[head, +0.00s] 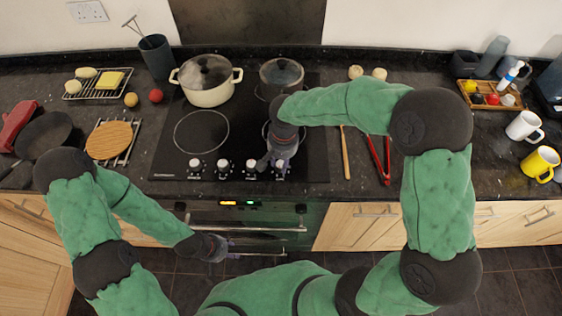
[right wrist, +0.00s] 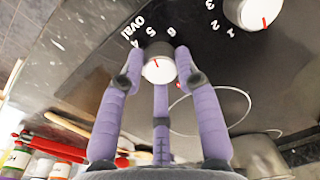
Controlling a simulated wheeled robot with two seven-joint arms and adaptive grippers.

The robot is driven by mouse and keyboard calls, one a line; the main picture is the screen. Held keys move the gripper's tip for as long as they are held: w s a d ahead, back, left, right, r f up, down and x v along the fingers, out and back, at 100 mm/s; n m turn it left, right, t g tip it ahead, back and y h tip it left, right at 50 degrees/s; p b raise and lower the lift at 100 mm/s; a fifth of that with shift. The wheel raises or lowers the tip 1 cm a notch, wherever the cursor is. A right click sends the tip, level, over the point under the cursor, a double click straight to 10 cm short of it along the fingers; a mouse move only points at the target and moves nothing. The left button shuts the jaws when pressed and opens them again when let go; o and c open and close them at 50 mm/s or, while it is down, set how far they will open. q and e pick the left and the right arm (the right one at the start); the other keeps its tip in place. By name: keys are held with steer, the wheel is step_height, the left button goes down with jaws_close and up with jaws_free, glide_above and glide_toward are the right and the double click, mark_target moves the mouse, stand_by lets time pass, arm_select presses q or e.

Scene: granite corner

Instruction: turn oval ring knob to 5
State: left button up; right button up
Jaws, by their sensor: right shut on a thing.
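The oval ring knob (right wrist: 159,66) is a white-topped round knob with a red line, beside the printed word Oval. The numbers 4, 5 and 6 show around it in the right wrist view. Its red line points roughly toward the 5; the exact setting is hard to tell. My right gripper (right wrist: 158,76) is shut on this knob, with its purple fingers around the knob's side. In the head view my right gripper (head: 273,161) is at the right end of the knob row. My left gripper (head: 216,248) is low in front of the oven; its fingers are unclear.
Other knobs (head: 223,166) stand to the left in the row. A cream pot (head: 207,92) and a smaller dark pot (head: 281,75) stand on the hob's back. Red tongs (head: 378,160) and a wooden utensil (head: 346,153) lie right of the hob.

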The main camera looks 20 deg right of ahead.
steer(key=shift+m, duration=0.4)
steer(key=o, duration=1.1)
steer(key=shift+o, duration=0.2)
step_height(320, 180, up, 12)
steer(key=shift+s+d, duration=0.15)
steer(key=shift+d, duration=0.1)
